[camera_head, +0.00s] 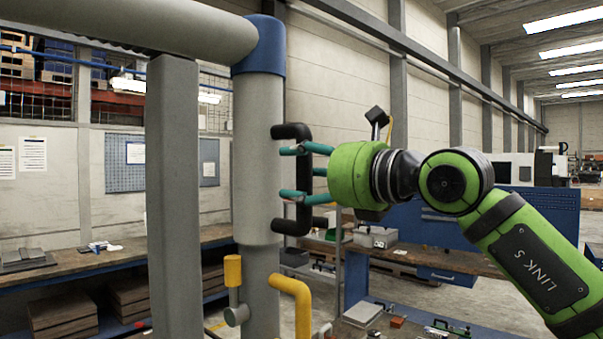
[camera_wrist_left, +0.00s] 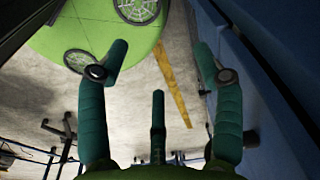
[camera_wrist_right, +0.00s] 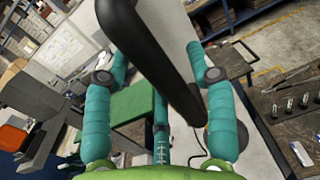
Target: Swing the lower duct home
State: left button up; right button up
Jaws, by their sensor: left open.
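The lower duct (camera_head: 256,150) is a grey vertical cylinder, with a blue collar (camera_head: 262,45) at its top joining it to a horizontal grey pipe. A black C-shaped handle (camera_head: 303,218) is on its right side. My right gripper (camera_head: 297,172) is at the handle, its teal fingers spread apart on the bar. In the right wrist view, the handle (camera_wrist_right: 150,50) crosses diagonally between the open fingers; contact is unclear there. My left gripper (camera_wrist_left: 153,72) is open and empty in the left wrist view, and out of the head view.
A grey square post (camera_head: 174,200) stands left of the duct. A yellow bent pipe (camera_head: 298,300) and a yellow-topped fitting (camera_head: 232,272) stand low by the duct. Workbenches (camera_head: 60,268) line the walls. A blue panel (camera_wrist_left: 235,60) is close right of my left gripper.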

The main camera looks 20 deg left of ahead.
jog(key=shift+f, duration=0.15)
jog(key=v, duration=1.2)
jog(key=shift+w, duration=0.15)
